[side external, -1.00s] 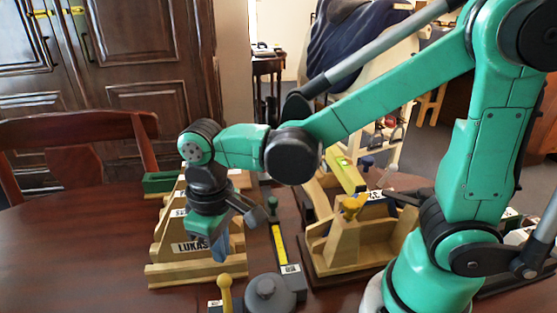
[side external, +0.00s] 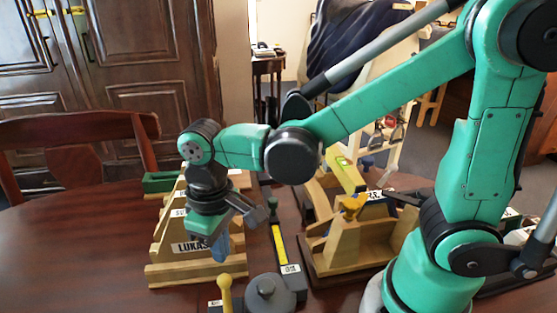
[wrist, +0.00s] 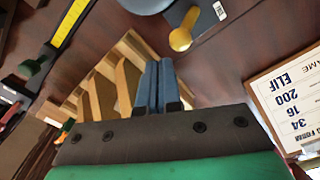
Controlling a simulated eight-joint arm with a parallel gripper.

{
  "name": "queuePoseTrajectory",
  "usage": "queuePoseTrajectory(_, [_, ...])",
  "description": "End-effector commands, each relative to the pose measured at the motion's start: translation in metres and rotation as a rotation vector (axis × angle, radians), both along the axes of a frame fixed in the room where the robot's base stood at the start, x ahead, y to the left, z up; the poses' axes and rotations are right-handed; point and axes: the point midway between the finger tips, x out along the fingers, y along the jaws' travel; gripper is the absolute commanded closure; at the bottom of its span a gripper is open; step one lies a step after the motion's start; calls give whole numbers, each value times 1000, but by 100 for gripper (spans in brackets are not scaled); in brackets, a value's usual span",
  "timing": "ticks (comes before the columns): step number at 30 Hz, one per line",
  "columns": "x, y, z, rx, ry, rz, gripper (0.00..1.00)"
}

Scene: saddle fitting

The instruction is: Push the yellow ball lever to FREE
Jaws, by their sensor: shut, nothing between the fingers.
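The yellow ball lever (side external: 224,290) stands upright at the bottom edge of the side external view, beside a round grey part (side external: 268,292). In the wrist view its yellow ball (wrist: 180,39) is ahead and right of my fingers, on a dark base with a white label (wrist: 220,10) too small to read. My gripper (side external: 220,250) is shut and empty, its blue fingers pointing down in front of the wooden rack. The fingers (wrist: 158,84) lie side by side in the wrist view and appear apart from the lever. The lever's lower end is partly cut off.
A slatted wooden rack (side external: 180,272) marked LUKAS is close behind my fingers. A yellow-striped ruler piece (side external: 278,243) and a wooden fixture (side external: 350,250) stand to the right. A clipboard (wrist: 290,95) lies at right in the wrist view. The table at left (side external: 70,260) is clear.

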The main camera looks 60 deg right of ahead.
Motion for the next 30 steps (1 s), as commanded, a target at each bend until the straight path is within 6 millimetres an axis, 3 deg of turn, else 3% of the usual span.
queuePoseTrajectory(30, [0, 0, -8, 0, 0, 0, 100])
